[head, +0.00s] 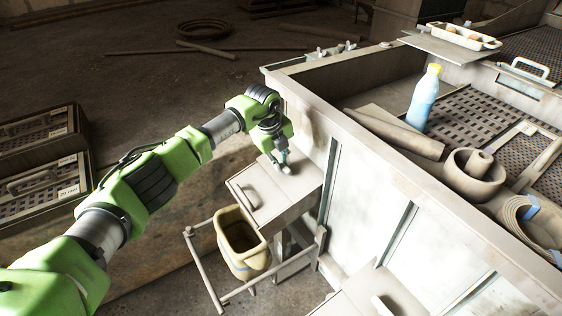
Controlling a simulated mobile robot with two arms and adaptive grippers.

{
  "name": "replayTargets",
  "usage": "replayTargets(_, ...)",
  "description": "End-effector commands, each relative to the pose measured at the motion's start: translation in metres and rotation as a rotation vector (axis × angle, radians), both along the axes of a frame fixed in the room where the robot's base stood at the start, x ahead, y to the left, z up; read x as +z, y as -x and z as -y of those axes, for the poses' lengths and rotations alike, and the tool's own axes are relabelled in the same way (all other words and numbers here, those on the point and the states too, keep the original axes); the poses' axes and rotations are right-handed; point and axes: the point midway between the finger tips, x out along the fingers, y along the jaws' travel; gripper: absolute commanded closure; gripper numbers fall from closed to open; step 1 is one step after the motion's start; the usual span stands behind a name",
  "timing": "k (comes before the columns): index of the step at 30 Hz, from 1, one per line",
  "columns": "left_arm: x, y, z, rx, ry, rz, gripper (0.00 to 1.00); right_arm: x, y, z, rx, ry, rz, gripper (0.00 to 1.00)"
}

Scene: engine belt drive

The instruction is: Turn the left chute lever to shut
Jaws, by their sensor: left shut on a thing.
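My left gripper (284,165) reaches in from the left and points down at the top of this chute. It is shut on the left chute lever, which is small and mostly hidden by the fingers. The lever's exact angle cannot be told. My right gripper is not in view.
A beige bin (238,262) stands below the chute inside a rail frame (205,268). A second chute (352,298) juts out at the bottom. The bench wall (345,215) rises close right of the gripper. A blue bottle (421,103) stands on the bench.

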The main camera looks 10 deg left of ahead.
Motion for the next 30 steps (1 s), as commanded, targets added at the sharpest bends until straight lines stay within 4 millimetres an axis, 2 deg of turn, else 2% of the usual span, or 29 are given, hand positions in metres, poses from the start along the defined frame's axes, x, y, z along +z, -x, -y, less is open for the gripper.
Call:
replayTargets(2,0.001,-0.001,0.000,0.003,0.001,0.001,1.00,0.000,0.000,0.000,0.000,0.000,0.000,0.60)
replayTargets(3,0.001,-0.001,0.000,0.003,0.001,0.002,0.79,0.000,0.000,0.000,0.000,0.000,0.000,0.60)
replayTargets(4,0.001,-0.001,0.000,0.003,0.001,0.002,0.71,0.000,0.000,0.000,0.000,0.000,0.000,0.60)
replayTargets(5,0.001,-0.001,0.000,0.003,0.001,0.002,0.69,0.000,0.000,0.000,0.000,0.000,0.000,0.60)
replayTargets(17,0.005,0.001,-0.001,0.001,0.001,0.002,0.69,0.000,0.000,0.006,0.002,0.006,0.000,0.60)
replayTargets(20,0.018,0.003,-0.003,-0.001,0.000,0.004,0.69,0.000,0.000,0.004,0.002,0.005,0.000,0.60)
replayTargets(30,0.086,0.023,-0.011,0.001,0.002,0.004,0.69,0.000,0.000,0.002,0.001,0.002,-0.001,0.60)
